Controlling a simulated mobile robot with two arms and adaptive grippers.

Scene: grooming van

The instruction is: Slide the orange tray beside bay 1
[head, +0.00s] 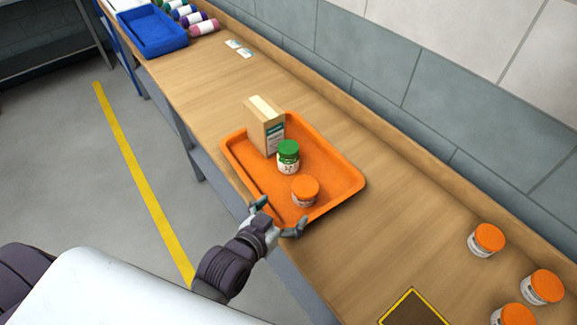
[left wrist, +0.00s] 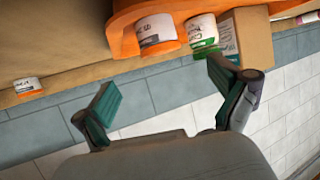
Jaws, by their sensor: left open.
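The orange tray (head: 335,172) lies on the wooden bench. It holds a cardboard box (head: 264,126), a green-lidded jar (head: 288,157) and an orange-lidded jar (head: 305,191). My left gripper (head: 279,217) is open at the tray's near edge, its fingers spread along the rim. The head view does not clearly show whether they touch it. In the left wrist view, the tray (left wrist: 125,28) is beyond the open fingers (left wrist: 168,92), with nothing between them. A yellow-bordered dark patch (head: 413,310) is partly visible on the bench; no bay label is readable. My right gripper is not in view.
Several orange-lidded jars (head: 486,240) stand at the bench's lower right. A blue tray (head: 152,32), coloured rolls (head: 204,27) and small cards (head: 239,49) are at the far end. A tiled wall (head: 365,60) runs behind. Bench between tray and jars is clear.

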